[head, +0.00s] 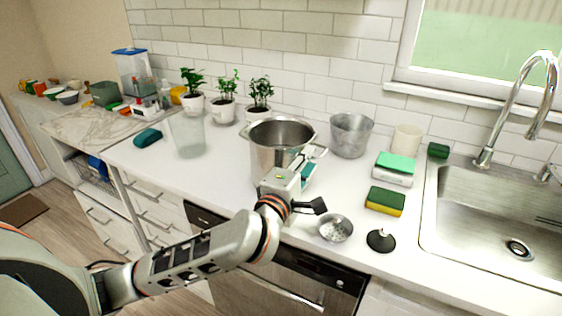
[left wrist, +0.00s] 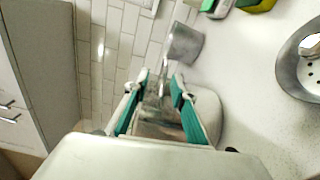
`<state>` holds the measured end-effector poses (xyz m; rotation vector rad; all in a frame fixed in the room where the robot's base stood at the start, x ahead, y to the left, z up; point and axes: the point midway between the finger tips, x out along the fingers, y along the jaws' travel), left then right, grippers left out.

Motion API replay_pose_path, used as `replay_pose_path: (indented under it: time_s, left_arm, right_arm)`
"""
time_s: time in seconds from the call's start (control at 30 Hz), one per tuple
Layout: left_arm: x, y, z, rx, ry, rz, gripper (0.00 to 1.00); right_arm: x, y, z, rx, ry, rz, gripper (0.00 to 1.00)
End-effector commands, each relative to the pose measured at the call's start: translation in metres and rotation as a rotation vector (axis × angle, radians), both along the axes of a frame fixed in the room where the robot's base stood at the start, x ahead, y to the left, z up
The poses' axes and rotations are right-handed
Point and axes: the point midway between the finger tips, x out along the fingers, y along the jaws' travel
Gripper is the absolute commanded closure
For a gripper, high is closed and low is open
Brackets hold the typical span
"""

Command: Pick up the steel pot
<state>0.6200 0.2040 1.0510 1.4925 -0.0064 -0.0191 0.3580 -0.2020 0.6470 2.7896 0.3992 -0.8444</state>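The steel pot (head: 277,147) stands upright on the white counter, a wide shiny cylinder with its open top showing and a small side handle near the rim. My left gripper (head: 308,160) is at the pot's near right side and hides part of its lower wall. In the left wrist view, the teal-padded fingers of my left gripper (left wrist: 160,90) are spread apart, with shiny metal of the pot (left wrist: 160,125) seen between them. I cannot tell whether the pads touch it. My right gripper is not in view.
A metal bucket (head: 350,135) stands behind right of the pot, a clear glass container (head: 187,135) to its left. A strainer (head: 335,228), a black stopper (head: 381,240) and sponges (head: 385,201) lie to the right, before the sink (head: 490,215). Potted plants (head: 224,108) line the wall.

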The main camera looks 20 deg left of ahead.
Motion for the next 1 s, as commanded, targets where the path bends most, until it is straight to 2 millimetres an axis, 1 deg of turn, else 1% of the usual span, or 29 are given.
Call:
replay_pose_path:
  time_s: [0.13, 0.27, 0.4, 0.5, 0.7, 0.73, 0.77, 0.8, 0.83, 1.0]
  left_arm:
    - [0.015, -0.001, -0.003, -0.002, -0.001, 0.001, 0.75]
    - [0.035, -0.001, -0.009, -0.002, 0.0, 0.001, 0.75]
    - [0.051, -0.002, -0.008, -0.001, -0.001, 0.0, 0.75]
    - [0.055, -0.002, -0.007, -0.001, -0.002, -0.001, 0.75]
    - [0.056, -0.002, -0.007, -0.001, -0.002, -0.001, 0.75]
    - [0.056, -0.002, -0.007, -0.002, -0.002, -0.001, 0.78]
    - [0.056, -0.002, -0.007, -0.002, -0.002, -0.001, 0.85]
    - [0.056, -0.002, -0.007, -0.002, -0.002, -0.001, 0.96]
    - [0.056, -0.002, -0.007, -0.002, -0.002, -0.001, 1.0]
    - [0.056, -0.002, -0.007, -0.002, -0.002, -0.001, 1.0]
  right_arm:
    - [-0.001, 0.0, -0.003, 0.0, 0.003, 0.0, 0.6]
    - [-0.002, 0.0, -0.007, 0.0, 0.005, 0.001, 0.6]
    - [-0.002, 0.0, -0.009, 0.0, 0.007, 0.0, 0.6]
    - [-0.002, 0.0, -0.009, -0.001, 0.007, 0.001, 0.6]
    - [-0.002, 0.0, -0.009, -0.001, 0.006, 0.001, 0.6]
    - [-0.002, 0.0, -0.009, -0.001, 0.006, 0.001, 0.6]
    - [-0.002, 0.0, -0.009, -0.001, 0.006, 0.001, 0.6]
    - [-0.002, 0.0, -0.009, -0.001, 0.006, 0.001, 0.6]
    - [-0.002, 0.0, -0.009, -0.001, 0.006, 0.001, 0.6]
    - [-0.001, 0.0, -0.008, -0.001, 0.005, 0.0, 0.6]
